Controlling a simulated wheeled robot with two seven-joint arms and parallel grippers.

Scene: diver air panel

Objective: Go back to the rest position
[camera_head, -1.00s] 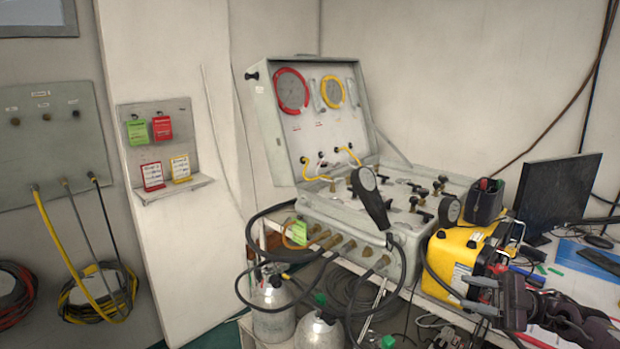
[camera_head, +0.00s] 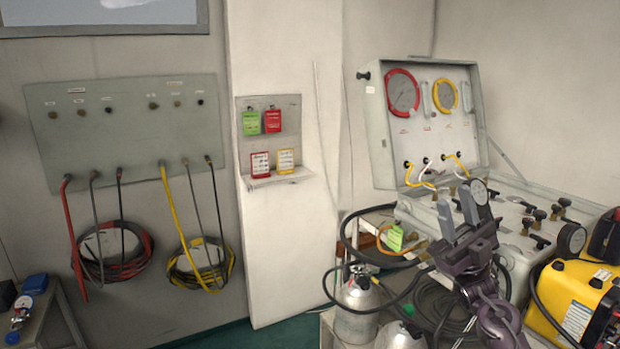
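My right gripper (camera_head: 456,207) is raised in front of the open grey air panel case (camera_head: 420,208), its fingers pointing up. The two grey fingers stand apart with nothing seen between them, and they cover part of the case's front. My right arm comes in from the bottom right. My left gripper is not in view.
A yellow case (camera_head: 573,305) stands at the lower right. Gas cylinders (camera_head: 356,311) and black hoses are below the panel. A wall panel (camera_head: 130,130) with coiled hoses is at left.

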